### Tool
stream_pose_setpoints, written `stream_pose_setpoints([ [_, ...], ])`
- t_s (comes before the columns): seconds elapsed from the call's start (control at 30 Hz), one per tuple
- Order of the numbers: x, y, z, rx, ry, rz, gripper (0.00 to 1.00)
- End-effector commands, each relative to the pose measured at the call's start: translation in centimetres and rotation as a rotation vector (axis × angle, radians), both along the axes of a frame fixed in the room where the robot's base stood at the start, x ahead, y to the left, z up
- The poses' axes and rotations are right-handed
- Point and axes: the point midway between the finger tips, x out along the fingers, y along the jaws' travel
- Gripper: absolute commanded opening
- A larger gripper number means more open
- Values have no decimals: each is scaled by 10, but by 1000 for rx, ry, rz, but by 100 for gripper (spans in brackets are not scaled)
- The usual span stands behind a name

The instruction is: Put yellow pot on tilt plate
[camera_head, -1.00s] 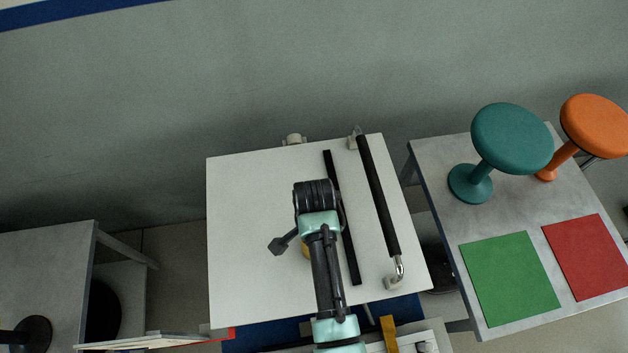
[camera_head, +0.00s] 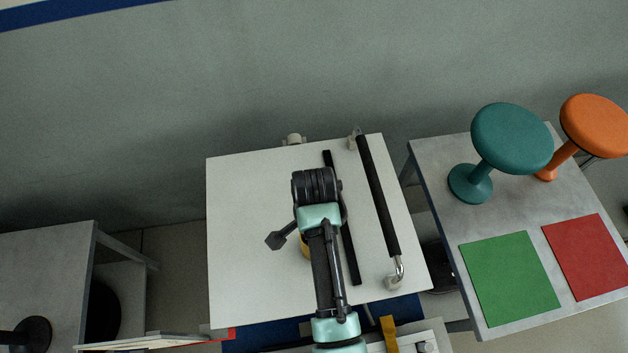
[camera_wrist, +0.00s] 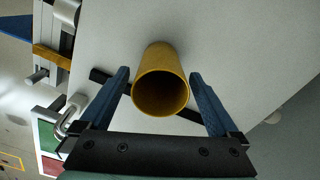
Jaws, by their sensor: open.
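The yellow pot (camera_wrist: 160,92) is a round, open-topped cylinder. In the wrist view its mouth faces the camera, and it appears to stand on the white tilt plate (camera_wrist: 255,40). My gripper (camera_wrist: 160,75) is open, with one blue-grey finger on each side of the pot and a visible gap to each. In the head view only a sliver of the pot (camera_head: 304,246) shows beside my arm, over the tilt plate (camera_head: 250,200). My arm hides the rest of the pot and the fingertips there.
A black strip and a black padded bar (camera_head: 378,195) run along the plate's right side. The table at right holds a teal stool (camera_head: 512,138), an orange stool (camera_head: 595,125), a green mat (camera_head: 509,278) and a red mat (camera_head: 588,256). The plate's left part is clear.

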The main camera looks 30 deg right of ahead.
Motion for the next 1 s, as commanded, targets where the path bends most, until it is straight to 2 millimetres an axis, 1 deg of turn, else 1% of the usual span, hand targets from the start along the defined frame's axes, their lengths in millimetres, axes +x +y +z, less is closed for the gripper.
stream_pose_setpoints([
  [0.03, 2, -1, 12, -2, -6, 1, 97],
  [0.1, 2, 0, 28, -2, -5, 1, 97],
  [0.2, 2, 0, 49, -2, -5, 2, 97],
  [0.33, 1, 0, 71, -1, -3, 0, 97],
  [0.5, 1, 0, 85, -1, -1, 1, 97],
  [0.77, 1, 0, 87, -1, -1, 2, 97],
  [0.83, 8, 0, 91, -11, -30, 19, 97],
  [0.87, 14, -1, 96, -21, -58, 36, 97],
  [0.93, 40, -2, 115, -62, -167, 107, 97],
  [0.97, 55, -2, 128, -88, -232, 151, 97],
  [1.0, 77, -1, 150, -133, -335, 216, 97],
])
